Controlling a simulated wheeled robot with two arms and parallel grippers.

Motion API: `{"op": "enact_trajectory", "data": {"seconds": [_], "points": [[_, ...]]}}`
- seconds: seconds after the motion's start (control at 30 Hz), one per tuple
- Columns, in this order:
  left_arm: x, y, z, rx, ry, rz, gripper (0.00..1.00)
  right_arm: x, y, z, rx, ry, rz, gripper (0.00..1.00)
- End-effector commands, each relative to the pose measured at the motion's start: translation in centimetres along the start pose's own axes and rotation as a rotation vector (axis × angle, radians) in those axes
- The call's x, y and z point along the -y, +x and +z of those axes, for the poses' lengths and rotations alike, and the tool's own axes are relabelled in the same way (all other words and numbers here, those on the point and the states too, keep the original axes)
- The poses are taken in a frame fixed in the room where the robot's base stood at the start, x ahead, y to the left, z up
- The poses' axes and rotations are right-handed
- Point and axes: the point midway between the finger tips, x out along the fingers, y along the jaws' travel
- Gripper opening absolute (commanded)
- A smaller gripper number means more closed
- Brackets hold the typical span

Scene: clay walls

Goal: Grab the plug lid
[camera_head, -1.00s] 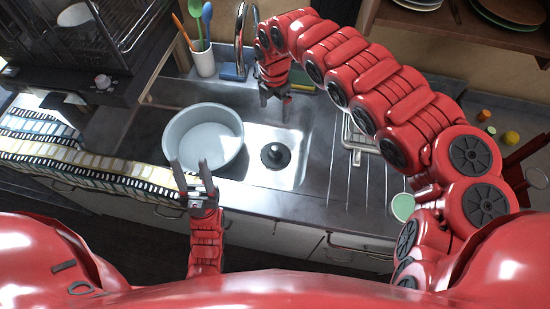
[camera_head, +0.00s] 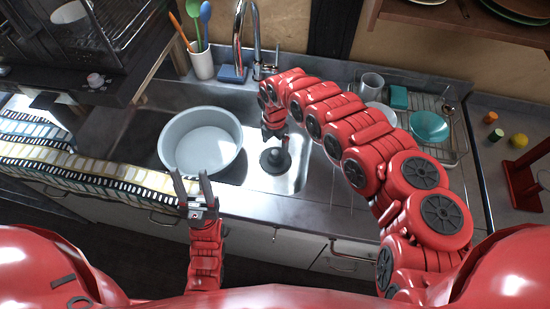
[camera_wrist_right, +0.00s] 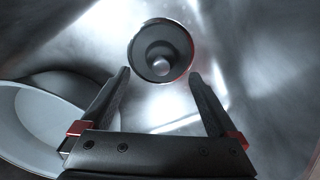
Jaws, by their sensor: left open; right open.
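The plug lid (camera_head: 274,161) is a dark round disc with a raised knob, lying at the bottom of the metal sink. In the right wrist view the plug lid (camera_wrist_right: 161,52) is ahead of the fingertips, centred between them and apart from both. My right gripper (camera_wrist_right: 158,74) is open and empty. In the head view my right gripper (camera_head: 275,138) hangs just above the plug lid and hides part of it. My left gripper (camera_head: 194,180) is open and empty, fingers up, in front of the counter edge.
A pale round basin (camera_head: 201,141) stands in the sink left of the plug lid; it also shows in the right wrist view (camera_wrist_right: 40,125). A faucet (camera_head: 244,40) rises behind. A dish rack (camera_head: 440,112) with dishes is at right. A patterned towel (camera_head: 85,170) lies on the left counter.

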Motion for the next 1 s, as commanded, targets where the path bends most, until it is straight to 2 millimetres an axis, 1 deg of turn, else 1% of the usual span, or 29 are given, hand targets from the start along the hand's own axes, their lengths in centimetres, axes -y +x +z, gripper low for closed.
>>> {"op": "enact_trajectory", "data": {"seconds": [0.17, 0.33, 0.4, 0.5, 0.6, 0.8, 0.83, 0.97, 1.0], "points": [[0.0, 0.3, -0.1, 0.0, 0.0, 0.0, 0.5, 0.1, 1.1, -0.2, -0.003, 0.001, 0.0, 0.95], [0.0, 0.8, -0.1, 0.0, 0.0, 0.0, 0.5, 0.3, 3.3, -0.3, -0.004, 0.0, -0.001, 0.95], [0.0, 0.3, -0.1, 0.0, 0.0, 0.0, 0.5, 0.0, 4.2, -0.2, -0.001, 0.0, 0.005, 0.95], [0.0, 0.2, 0.0, 0.0, 0.0, 0.0, 0.5, 0.2, 5.1, -0.2, -0.001, 0.001, 0.001, 0.95], [0.0, 0.2, 0.0, 0.0, 0.0, 0.0, 0.5, 0.2, 5.4, -0.1, 0.0, 0.001, 0.0, 0.95], [0.0, 0.2, 0.0, 0.0, 0.0, 0.0, 0.5, 0.2, 5.3, -0.1, 0.001, 0.001, 0.001, 0.95], [0.0, 0.2, 0.0, 0.0, 0.0, 0.0, 0.5, 0.2, 5.3, -0.1, 0.001, 0.001, 0.001, 0.93], [0.0, 0.2, 0.0, 0.0, 0.0, 0.0, 0.5, 0.2, 5.3, 0.0, 0.001, 0.001, 0.001, 0.7], [0.0, 0.2, 0.0, 0.0, 0.0, 0.0, 0.5, 0.2, 5.3, 0.0, 0.001, 0.001, 0.001, 0.62]]}}
